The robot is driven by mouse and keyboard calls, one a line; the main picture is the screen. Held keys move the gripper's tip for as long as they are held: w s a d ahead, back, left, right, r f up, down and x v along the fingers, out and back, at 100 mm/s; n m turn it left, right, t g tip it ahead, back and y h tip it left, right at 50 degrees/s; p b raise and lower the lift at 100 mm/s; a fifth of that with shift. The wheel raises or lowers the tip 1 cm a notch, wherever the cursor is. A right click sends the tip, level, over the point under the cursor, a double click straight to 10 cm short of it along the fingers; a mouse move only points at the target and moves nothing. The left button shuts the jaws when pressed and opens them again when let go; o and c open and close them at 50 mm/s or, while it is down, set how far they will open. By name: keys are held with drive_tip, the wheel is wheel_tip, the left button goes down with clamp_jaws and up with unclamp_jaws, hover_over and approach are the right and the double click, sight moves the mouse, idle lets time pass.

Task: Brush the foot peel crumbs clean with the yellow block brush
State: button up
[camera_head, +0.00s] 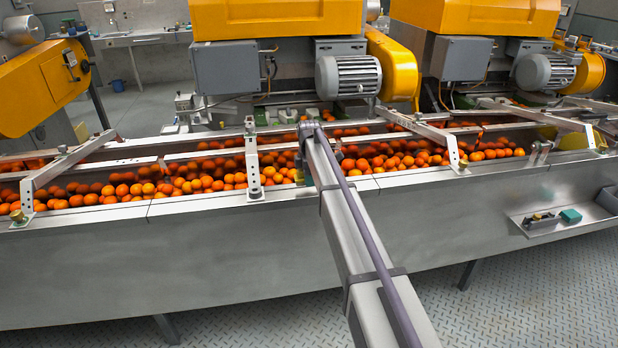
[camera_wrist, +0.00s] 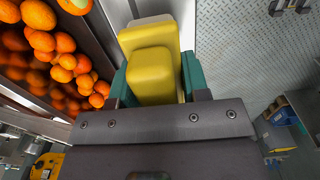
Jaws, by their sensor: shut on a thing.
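The yellow block brush (camera_wrist: 152,72) is between the teal fingers of my gripper (camera_wrist: 155,76) in the wrist view. My gripper is shut on it. A paler edge shows at the brush's far end; bristles cannot be made out. The brush is beside the orange-filled trough, with the trough's metal side behind it in the picture. In the head view my arm reaches over the trough's front edge, and the gripper and brush are hidden or too small to tell. I cannot make out the foot or its peel crumbs in either view.
Oranges (camera_head: 215,182) fill the long metal trough (camera_head: 180,280), which has slanted brackets (camera_head: 253,165) across its rim. Yellow extractors with motors (camera_head: 348,76) stand behind. A side tray (camera_head: 545,231) at right holds a teal block (camera_head: 570,215) and a dark item. Open floor (camera_head: 530,290) lies in front.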

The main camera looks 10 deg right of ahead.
drive_tip(key=shift+r+p, duration=1.05)
drive_tip(key=shift+r, duration=0.5)
wheel_tip(320, 180, up, 3)
drive_tip(key=p, duration=0.3)
drive_tip(key=shift+r, duration=0.15)
